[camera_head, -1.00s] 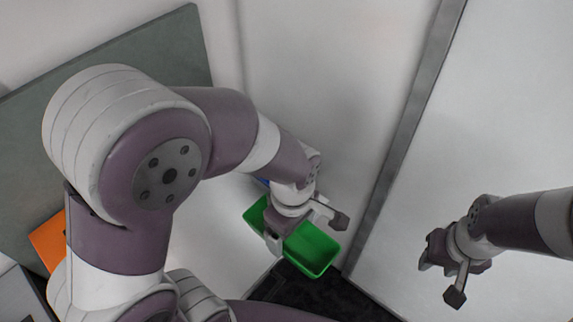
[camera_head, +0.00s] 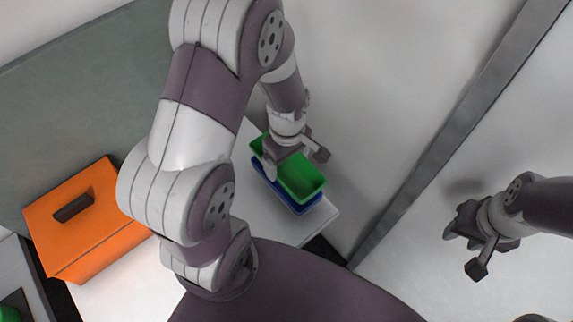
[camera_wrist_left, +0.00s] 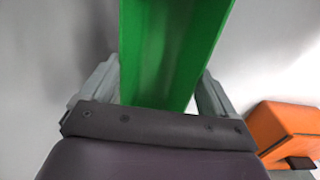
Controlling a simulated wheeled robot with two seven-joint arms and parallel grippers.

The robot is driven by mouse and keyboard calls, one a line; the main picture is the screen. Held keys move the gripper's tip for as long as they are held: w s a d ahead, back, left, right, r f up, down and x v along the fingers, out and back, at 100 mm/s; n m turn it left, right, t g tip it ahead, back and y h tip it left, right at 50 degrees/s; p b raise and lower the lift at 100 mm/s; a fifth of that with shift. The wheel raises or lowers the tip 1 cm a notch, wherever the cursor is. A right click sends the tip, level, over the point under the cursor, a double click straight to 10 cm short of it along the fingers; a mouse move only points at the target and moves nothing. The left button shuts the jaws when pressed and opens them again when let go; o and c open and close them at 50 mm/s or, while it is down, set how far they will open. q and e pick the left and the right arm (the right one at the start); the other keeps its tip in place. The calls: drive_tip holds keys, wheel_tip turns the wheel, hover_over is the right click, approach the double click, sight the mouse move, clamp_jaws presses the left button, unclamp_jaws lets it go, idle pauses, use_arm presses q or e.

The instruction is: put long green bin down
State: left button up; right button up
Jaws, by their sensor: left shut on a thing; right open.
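The long green bin (camera_head: 304,177) is in my left gripper (camera_head: 293,160), over a blue bin (camera_head: 296,204) near the corner of a white surface. The blue bin shows along the green bin's lower edge; I cannot tell whether the two touch. In the left wrist view the green bin (camera_wrist_left: 165,50) lies between both fingers of the left gripper (camera_wrist_left: 158,90), which is shut on it. My right gripper (camera_head: 470,245) is open and empty at the right, in front of a white panel.
An orange box (camera_head: 90,220) with a dark slot stands at the left on the white surface (camera_head: 328,215). It also shows in the left wrist view (camera_wrist_left: 285,128). A grey-green panel (camera_head: 70,110) stands behind. A grey metal strip (camera_head: 440,150) runs along the wall.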

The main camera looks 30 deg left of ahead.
sight(286, 173)
use_arm(q)
wheel_tip(286, 173, down, 4)
drive_tip(key=shift+s+a+f, duration=0.1)
drive_tip(key=shift+a, duration=0.05)
drive_tip(key=o, duration=0.9)
drive_tip(key=shift+w+f, duration=0.1)
drive_tip(key=shift+w, duration=0.1)
drive_tip(key=shift+o, duration=0.2)
drive_tip(key=s+d+r+m+t, duration=0.1)
drive_tip(key=s+r+m, duration=0.3)
drive_tip(key=r+m, duration=0.8)
drive_tip(key=shift+s+d+r+m, duration=0.2)
drive_tip(key=shift+d+r+m, duration=0.2)
drive_tip(key=shift+d+m, duration=0.3)
